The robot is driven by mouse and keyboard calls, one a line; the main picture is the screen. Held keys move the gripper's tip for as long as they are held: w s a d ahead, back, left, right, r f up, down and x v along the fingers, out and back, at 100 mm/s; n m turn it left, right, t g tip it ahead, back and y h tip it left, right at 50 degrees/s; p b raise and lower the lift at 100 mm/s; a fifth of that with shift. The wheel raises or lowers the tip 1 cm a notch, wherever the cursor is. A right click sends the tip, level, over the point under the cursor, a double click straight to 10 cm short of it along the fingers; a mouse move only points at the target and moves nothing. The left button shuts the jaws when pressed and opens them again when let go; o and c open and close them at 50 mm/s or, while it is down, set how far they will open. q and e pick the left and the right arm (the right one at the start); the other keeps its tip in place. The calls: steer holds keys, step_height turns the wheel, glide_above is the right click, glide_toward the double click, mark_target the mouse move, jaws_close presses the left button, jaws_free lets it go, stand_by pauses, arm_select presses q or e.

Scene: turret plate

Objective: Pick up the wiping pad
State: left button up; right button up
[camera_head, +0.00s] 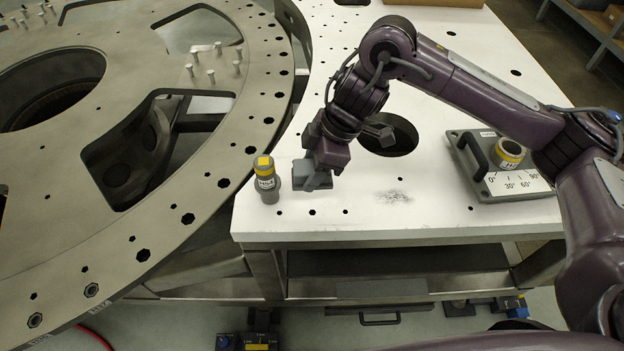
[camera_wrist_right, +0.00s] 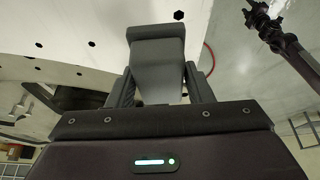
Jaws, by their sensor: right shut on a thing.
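The wiping pad (camera_head: 311,181) is a small grey block at the left end of the white table. It also shows in the right wrist view (camera_wrist_right: 158,68), between the two dark fingers. My right gripper (camera_head: 321,167) reaches down over it and is shut on it. The gripper and arm hide part of the pad in the head view. I cannot tell whether the pad touches the table. My left gripper is in neither view.
A grey cylinder (camera_head: 267,184) with a yellow label stands just left of the pad. A dark smudge (camera_head: 393,197) marks the white table (camera_head: 440,222). A handled angle plate (camera_head: 507,184) lies at right. The large turret ring (camera_head: 205,205) fills the left.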

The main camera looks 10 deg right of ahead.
step_height(320, 180, up, 13)
steer(key=shift+f+p, duration=0.15)
steer(key=shift+p, duration=0.15)
